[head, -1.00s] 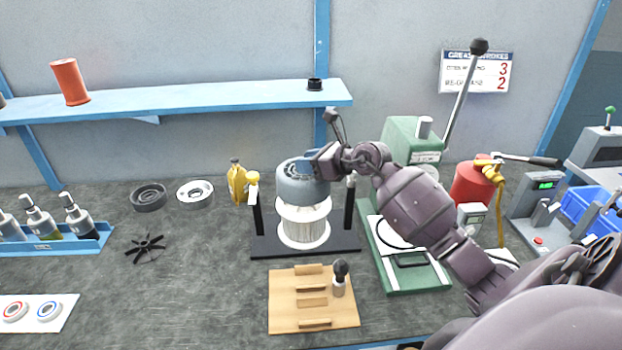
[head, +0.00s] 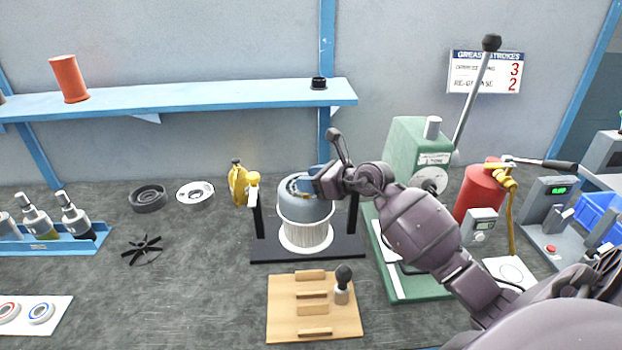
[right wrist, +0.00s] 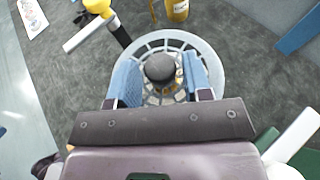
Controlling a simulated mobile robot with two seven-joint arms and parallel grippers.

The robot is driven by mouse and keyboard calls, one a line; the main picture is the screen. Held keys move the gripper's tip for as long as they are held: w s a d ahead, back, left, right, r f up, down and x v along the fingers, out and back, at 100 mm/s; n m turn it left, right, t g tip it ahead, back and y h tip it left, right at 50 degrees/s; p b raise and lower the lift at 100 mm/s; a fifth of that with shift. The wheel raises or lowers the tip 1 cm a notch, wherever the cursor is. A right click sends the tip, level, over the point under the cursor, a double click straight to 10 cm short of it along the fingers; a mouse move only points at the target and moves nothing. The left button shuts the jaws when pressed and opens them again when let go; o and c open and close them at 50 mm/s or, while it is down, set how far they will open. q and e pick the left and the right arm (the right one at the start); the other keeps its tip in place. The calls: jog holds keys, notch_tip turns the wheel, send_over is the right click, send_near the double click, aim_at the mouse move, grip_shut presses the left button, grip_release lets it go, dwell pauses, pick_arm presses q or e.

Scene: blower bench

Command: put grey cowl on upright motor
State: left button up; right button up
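The grey cowl (head: 305,207) is a blue-grey cap with a slotted top, and it sits level over the upper part of the upright motor (head: 305,238). The motor's white ribbed lower body shows below the cowl's rim; whether the cowl is fully seated cannot be told. My right gripper (head: 308,184) is at the cowl's top. In the right wrist view its blue fingers (right wrist: 162,78) stand on both sides of the cowl's dark central knob (right wrist: 160,67), close against it. The cowl's round grille (right wrist: 210,62) spreads around them. My left gripper is not in view.
The motor stands on a black base (head: 345,248) with black posts at either side. A yellow tool (head: 238,185) is at its left, a green press (head: 415,150) at its right. A wooden block (head: 285,328) lies in front.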

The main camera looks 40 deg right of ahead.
jog(key=shift+o, duration=0.8)
jog(key=shift+r, duration=0.1)
jog(key=shift+r, duration=0.2)
jog(key=v, duration=1.2)
jog(key=shift+f, duration=0.15)
